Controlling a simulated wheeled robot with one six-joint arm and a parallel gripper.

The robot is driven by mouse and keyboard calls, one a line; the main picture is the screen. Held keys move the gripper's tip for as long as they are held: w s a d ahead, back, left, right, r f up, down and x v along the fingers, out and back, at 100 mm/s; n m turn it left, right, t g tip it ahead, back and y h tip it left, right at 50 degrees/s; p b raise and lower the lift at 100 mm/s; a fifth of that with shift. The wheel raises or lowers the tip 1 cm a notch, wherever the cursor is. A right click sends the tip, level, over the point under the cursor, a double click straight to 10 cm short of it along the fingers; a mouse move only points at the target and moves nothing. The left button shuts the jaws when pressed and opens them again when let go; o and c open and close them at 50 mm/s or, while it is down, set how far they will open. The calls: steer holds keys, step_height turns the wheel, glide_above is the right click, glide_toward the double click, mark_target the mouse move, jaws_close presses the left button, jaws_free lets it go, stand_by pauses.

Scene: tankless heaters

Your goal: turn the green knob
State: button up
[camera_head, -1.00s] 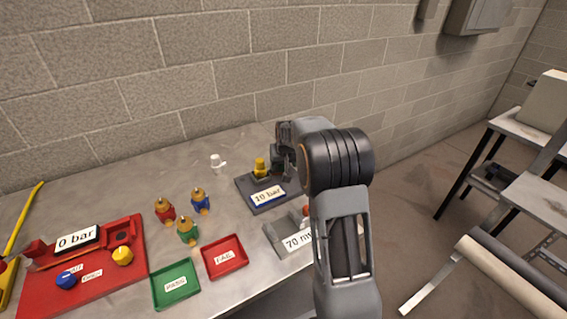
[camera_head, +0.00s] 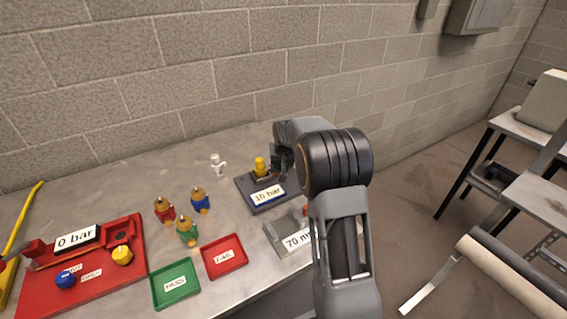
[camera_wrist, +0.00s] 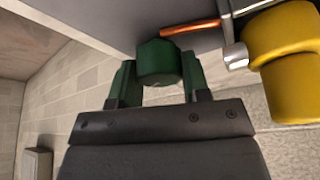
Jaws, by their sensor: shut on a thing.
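The green knob (camera_wrist: 158,62) shows in the wrist view between the green fingers of my gripper (camera_wrist: 157,80). My gripper is shut on it, one finger at each side. The knob's face is against a grey panel with a copper-coloured pipe (camera_wrist: 190,28) beside it. In the head view my gripper (camera_head: 284,160) is at the right side of the dark "10 bar" unit (camera_head: 250,186). There the knob is hidden by my gripper and arm.
A yellow part (camera_wrist: 285,60) is close to the right of the knob; it also shows in the head view (camera_head: 260,166). A grey "70" unit (camera_head: 276,238) is in front. Green (camera_head: 176,304) and red (camera_head: 224,272) trays, several coloured valves and a red "0 bar" unit (camera_head: 110,292) are left.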

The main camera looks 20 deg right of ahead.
steer(key=m+h+b, duration=0.1)
steer(key=m, duration=0.2)
steer(key=m+g+h+b, duration=0.1)
steer(key=m+b, duration=0.1)
steer(key=m, duration=0.1)
steer(key=shift+f, duration=0.15)
steer(key=m, duration=0.2)
steer(key=m+g+h+b, duration=0.1)
steer(key=m, duration=0.1)
steer(key=shift+m+g, duration=0.3)
steer(key=shift+m, duration=0.4)
steer(key=o, duration=0.9)
steer(key=shift+o, duration=0.2)
steer(key=shift+r, duration=0.2)
steer(key=v, duration=1.3)
steer(key=shift+a+r, duration=0.25)
steer(key=shift+r, duration=0.1)
